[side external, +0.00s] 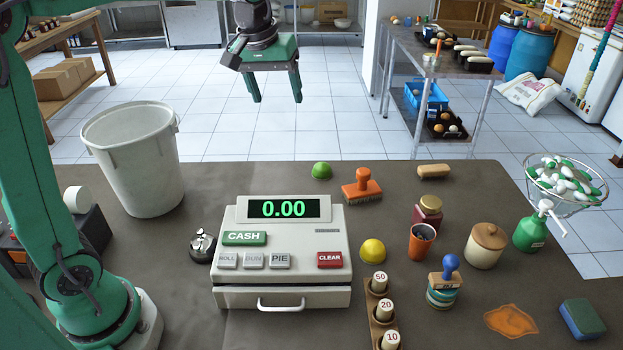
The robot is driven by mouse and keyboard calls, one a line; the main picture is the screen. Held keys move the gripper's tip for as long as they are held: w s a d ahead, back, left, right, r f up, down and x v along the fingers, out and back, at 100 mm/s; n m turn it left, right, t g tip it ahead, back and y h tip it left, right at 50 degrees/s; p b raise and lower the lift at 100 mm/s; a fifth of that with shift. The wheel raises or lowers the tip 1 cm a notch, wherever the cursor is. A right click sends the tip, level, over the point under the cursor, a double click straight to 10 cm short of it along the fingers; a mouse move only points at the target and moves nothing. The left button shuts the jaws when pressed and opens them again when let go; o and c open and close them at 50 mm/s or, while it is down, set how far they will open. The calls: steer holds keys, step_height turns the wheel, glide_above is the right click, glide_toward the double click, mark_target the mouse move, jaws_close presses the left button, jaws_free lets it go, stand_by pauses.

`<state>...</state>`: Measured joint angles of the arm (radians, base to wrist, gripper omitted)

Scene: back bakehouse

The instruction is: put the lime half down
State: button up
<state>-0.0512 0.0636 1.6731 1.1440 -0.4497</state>
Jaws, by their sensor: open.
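The lime half (321,170) is a small green dome resting on the brown counter (420,325) near its far edge, left of an orange-handled brush. My gripper (277,97) is green and points down, with its two fingers spread apart and nothing between them. It shows above and to the left of the lime half in the picture, clear of it. No part of the lime half is hidden by my gripper.
A cash register (283,275) stands nearest below the lime half. The orange brush (362,188) is close on its right, and a yellow lemon-like half (372,251) lies nearer. A white bucket (135,165) stands left. The counter between bucket and lime half is clear.

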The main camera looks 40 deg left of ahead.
steer(key=s+d+f+m+t, duration=0.1)
steer(key=s+f+m, duration=0.1)
steer(key=s, duration=0.9)
steer(key=s+d+f+m+t, duration=0.1)
steer(key=s+f+m, duration=0.2)
steer(key=s, duration=0.7)
steer(key=shift+s+d+f+m+t, duration=0.15)
steer(key=shift+s+f+m+t, duration=0.15)
steer(key=shift+s+f+m, duration=0.1)
